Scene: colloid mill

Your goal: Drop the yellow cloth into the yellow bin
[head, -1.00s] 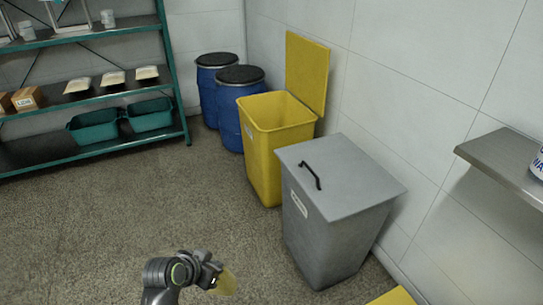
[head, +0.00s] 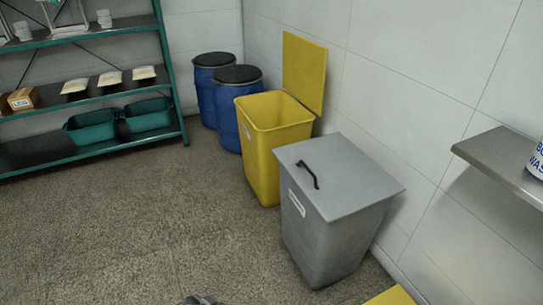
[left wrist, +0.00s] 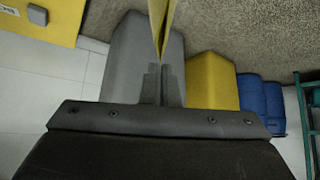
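The yellow bin (head: 262,160) stands against the wall in the head view, with its yellow lid (head: 305,72) raised and its top open. Its yellow body also shows in the left wrist view (left wrist: 212,82). My left gripper (left wrist: 164,75) is shut on the yellow cloth (left wrist: 160,22), which looks like a thin fold between the fingertips in the left wrist view. Only a sliver of an arm shows at the bottom edge of the head view; the cloth is out of that view. The cloth is apart from the bin. My right gripper is not in view.
A closed grey bin (head: 330,225) with a black handle stands in front of the yellow bin. Two blue drums (head: 228,125) stand behind it. A teal shelf rack (head: 170,75) is at left, a metal wall shelf (head: 500,160) at right. The floor (head: 130,225) at left is clear.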

